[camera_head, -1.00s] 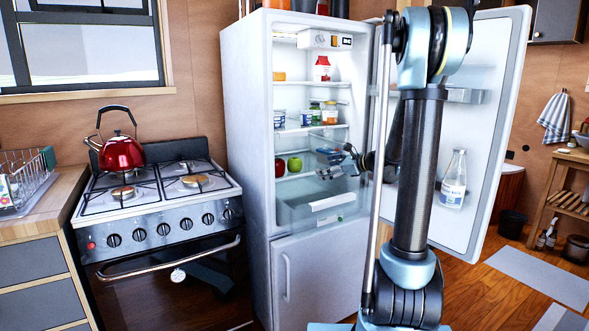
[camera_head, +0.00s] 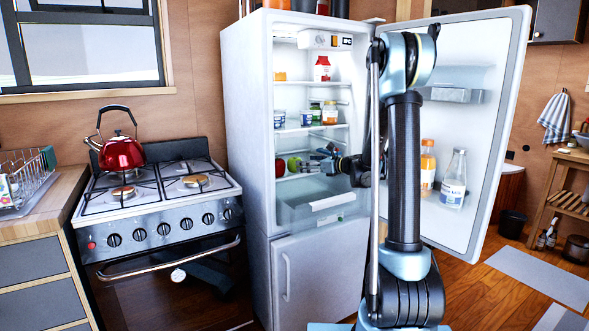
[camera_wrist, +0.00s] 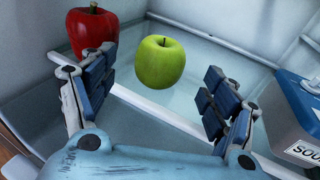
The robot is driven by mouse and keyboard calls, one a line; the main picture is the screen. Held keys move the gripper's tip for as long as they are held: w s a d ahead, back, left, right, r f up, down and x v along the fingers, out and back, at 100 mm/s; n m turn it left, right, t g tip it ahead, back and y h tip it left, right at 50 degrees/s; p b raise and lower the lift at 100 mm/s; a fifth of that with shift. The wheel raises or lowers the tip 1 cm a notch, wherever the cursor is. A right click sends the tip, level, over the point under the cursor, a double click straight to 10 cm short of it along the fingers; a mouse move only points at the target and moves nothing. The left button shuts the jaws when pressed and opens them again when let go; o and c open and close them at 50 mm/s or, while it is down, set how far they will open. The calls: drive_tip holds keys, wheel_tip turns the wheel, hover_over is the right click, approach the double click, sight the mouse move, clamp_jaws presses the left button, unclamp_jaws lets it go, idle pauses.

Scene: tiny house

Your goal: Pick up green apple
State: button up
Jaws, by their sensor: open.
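The green apple (camera_wrist: 160,62) sits on a glass shelf inside the open fridge. In the wrist view it lies ahead of my gripper (camera_wrist: 156,100), between the lines of the two open fingers and a little beyond their tips. In the head view the green apple (camera_head: 293,163) shows just left of my gripper (camera_head: 322,160). The gripper is open and empty.
A blue container (camera_wrist: 297,112) stands close to the right finger. The fridge door (camera_head: 480,110) is open on the right, with bottles in it. A drawer (camera_head: 322,205) is below the shelf. The stove (camera_head: 155,205) stands to the left.

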drive_tip(key=shift+x, duration=3.7)
drive_tip(key=shift+w+d, duration=0.1)
drive_tip(key=c, duration=1.2)
